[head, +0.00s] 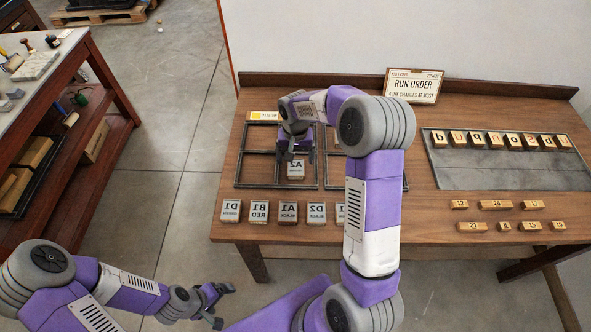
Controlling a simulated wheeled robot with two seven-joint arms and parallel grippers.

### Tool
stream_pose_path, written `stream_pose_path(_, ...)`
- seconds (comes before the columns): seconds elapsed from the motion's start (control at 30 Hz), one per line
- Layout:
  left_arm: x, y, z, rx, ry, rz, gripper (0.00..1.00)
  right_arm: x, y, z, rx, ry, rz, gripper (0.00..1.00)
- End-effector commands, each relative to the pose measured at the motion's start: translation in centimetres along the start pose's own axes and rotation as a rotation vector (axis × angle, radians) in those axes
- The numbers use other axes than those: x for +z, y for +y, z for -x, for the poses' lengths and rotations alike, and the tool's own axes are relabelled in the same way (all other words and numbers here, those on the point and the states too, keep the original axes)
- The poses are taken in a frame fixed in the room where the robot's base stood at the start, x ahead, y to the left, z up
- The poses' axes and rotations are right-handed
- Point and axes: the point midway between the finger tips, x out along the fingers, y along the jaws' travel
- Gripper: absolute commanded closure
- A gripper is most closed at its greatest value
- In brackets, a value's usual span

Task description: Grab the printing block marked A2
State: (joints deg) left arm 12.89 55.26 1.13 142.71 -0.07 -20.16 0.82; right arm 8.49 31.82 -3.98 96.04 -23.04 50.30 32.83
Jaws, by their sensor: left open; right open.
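The printing block marked A2 (295,170), a pale block with mirrored lettering, sits in the lower right compartment of the left black frame (236,165). My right gripper (296,155) is open, pointing down right at the block's far side, and partly overlaps it in the picture. I cannot tell whether its fingers touch the block. My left gripper (217,304) is open and empty, out over the floor in front of the table at lower left.
Blocks D1 (231,210), B1 (259,210), A1 (288,212) and D2 (317,212) stand in a row along the table's front. My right arm hides much of a second frame. A tray (480,175) of letter blocks, small number blocks (472,226) and a run order sign (413,86) are to the right.

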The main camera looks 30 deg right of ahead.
Motion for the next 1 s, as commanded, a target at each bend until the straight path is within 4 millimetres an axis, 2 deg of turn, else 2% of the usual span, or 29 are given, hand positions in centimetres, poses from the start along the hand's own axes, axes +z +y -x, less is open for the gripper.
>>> stream_pose_path(0.33,-0.1,-0.4,-1.2,0.0,0.0,0.0,0.16,-0.5,0.2,-4.7,0.001,-0.002,0.0,0.11)
stream_pose_path(0.6,-0.1,-0.4,-1.1,0.0,0.0,0.0,0.16,-0.5,0.1,-4.9,-0.001,0.0,0.0,0.12)
stream_pose_path(1.0,-0.1,-0.4,-1.1,0.0,0.0,0.0,0.16,-0.5,0.1,-4.9,-0.001,0.0,-0.001,0.73)
